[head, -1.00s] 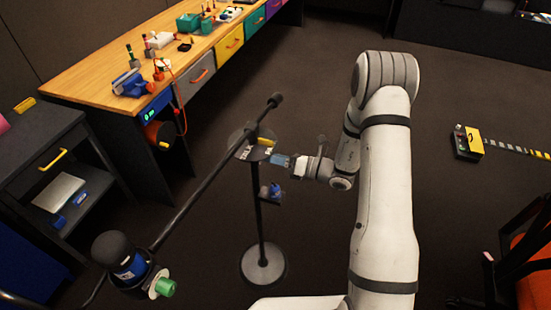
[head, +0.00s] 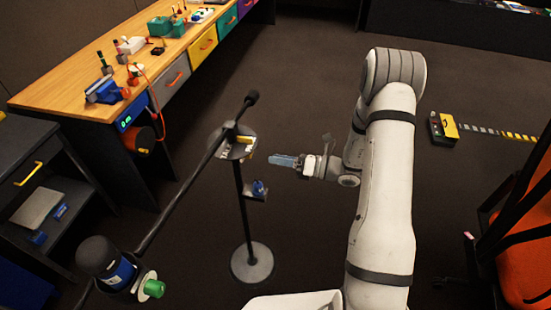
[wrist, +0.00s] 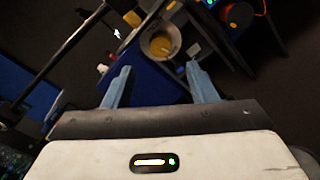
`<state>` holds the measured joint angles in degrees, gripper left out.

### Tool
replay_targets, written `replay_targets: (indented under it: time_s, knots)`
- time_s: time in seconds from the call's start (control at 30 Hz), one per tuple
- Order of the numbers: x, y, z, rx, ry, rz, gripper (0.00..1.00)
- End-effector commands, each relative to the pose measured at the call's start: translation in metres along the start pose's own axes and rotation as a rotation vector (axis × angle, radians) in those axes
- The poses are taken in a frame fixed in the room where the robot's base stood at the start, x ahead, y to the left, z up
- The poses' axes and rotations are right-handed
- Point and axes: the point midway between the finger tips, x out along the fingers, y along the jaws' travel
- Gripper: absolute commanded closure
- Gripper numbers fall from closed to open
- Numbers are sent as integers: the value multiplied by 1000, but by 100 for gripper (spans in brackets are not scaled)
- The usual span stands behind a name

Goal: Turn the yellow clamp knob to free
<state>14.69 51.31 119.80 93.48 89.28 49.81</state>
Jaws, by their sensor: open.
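The yellow clamp knob (head: 246,139) shows as a small yellow bar on the right of a pale round plate (head: 231,151), where the long black boom (head: 190,178) crosses the stand. My gripper (head: 272,159) is to the right of the knob and slightly lower in the head view, apart from it and empty. In the wrist view the blue fingers of my gripper (wrist: 158,86) are spread wide with nothing between them. A pale disc with a yellow middle, apparently the knob (wrist: 160,45), shows beyond and above them. Its exact turn angle is too small to tell.
The stand's post (head: 244,210) carries a small blue item (head: 259,188). A wooden workbench (head: 70,85) is at the left, and an orange chair (head: 525,250) at the right.

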Motion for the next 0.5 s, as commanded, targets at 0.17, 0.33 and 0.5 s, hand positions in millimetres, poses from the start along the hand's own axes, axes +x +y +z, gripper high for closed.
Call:
replay_targets:
  time_s: [0.17, 0.33, 0.5]
  knots:
    - [0, 2, 4, -188, -1, -1, 48]
    - [-1, 3, 6, -507, -3, -2, 48]
    - [-1, 2, 5, -739, -4, -3, 48]
